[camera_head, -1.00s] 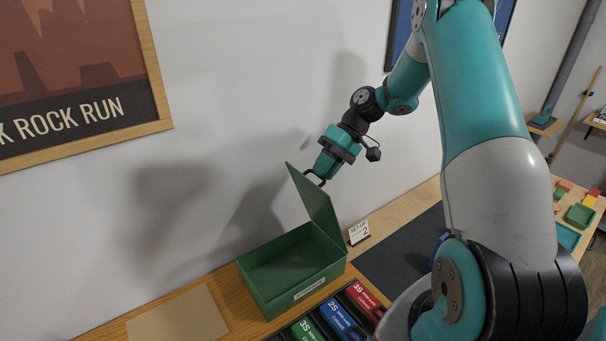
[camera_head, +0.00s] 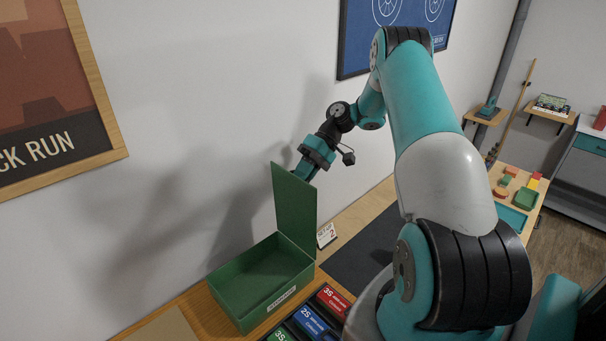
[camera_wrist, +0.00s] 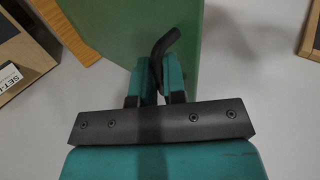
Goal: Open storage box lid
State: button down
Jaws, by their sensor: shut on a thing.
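The green storage box (camera_head: 230,281) stands on the wooden bench, its inside open to view and looking empty. Its green lid (camera_head: 294,212) stands up, roughly upright, at the right end of the box. In the wrist view the lid (camera_wrist: 190,30) fills the upper middle, with a dark bent handle (camera_wrist: 163,45) on its face. My gripper (camera_wrist: 159,78) is shut on this handle. In the head view my gripper (camera_head: 303,172) is at the lid's top edge, and its fingertips are mostly hidden behind the lid.
Red, blue and green battery packs (camera_head: 313,321) lie in front of the box. A small "2" sign (camera_head: 326,235) stands right of the lid, beside a dark mat (camera_head: 365,250). The wall is close behind the box.

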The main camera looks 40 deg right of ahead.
jog(key=c, duration=1.2)
grip_release()
jog(key=shift+s+f, duration=0.15)
jog(key=shift+f, duration=0.35)
jog(key=shift+r, duration=0.15)
jog(key=shift+r, duration=0.1)
